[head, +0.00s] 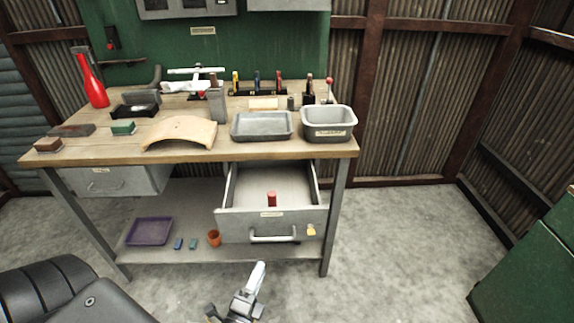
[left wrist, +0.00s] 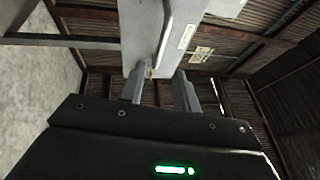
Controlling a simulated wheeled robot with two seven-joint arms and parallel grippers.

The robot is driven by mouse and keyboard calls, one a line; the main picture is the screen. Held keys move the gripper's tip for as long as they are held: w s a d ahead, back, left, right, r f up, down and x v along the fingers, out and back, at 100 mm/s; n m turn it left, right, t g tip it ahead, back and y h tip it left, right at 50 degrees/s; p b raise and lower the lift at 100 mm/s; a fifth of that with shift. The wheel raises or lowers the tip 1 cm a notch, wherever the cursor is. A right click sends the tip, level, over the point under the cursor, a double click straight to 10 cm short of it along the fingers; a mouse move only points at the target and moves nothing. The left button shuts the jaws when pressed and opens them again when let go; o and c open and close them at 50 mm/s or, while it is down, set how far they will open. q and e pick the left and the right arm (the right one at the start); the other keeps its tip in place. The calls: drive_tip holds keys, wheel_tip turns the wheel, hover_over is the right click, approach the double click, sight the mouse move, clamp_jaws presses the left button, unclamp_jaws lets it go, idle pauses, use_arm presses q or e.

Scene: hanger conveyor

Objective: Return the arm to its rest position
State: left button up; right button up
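My left gripper (head: 254,281) is low in front of the workbench in the head view, below the open drawer (head: 245,224) and apart from it. In the left wrist view its two fingers (left wrist: 160,90) stand apart with a gap between them, and I see nothing held. Grey metal with a pale label lies beyond the fingertips there. The open drawer holds a small red cylinder (head: 272,199). My right gripper is not in view.
The bench top (head: 90,150) carries a red bottle (head: 90,78), a curved wooden piece (head: 180,132), a grey tray (head: 261,126) and a grey bin (head: 328,123). A purple tray (head: 149,231) and an orange cup (head: 214,238) are on the lower shelf.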

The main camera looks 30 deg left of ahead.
use_arm(q)
drive_tip(key=s+d+f+n+g+h, duration=0.1)
drive_tip(key=s+f+n+g+h, duration=0.2)
drive_tip(key=f, duration=0.9)
drive_tip(key=s+d+f+n+g, duration=0.2)
drive_tip(key=s+f+n+g, duration=0.25)
drive_tip(key=f, duration=0.85)
drive_tip(key=s+a+f+n+g, duration=0.2)
drive_tip(key=s+f+g, duration=0.3)
drive_tip(key=s+f, duration=0.5)
drive_tip(key=s+a+f+n+g, duration=0.3)
drive_tip(key=s+f+n+g, duration=0.2)
drive_tip(key=s+f, duration=0.6)
drive_tip(key=shift+s+g, duration=0.55)
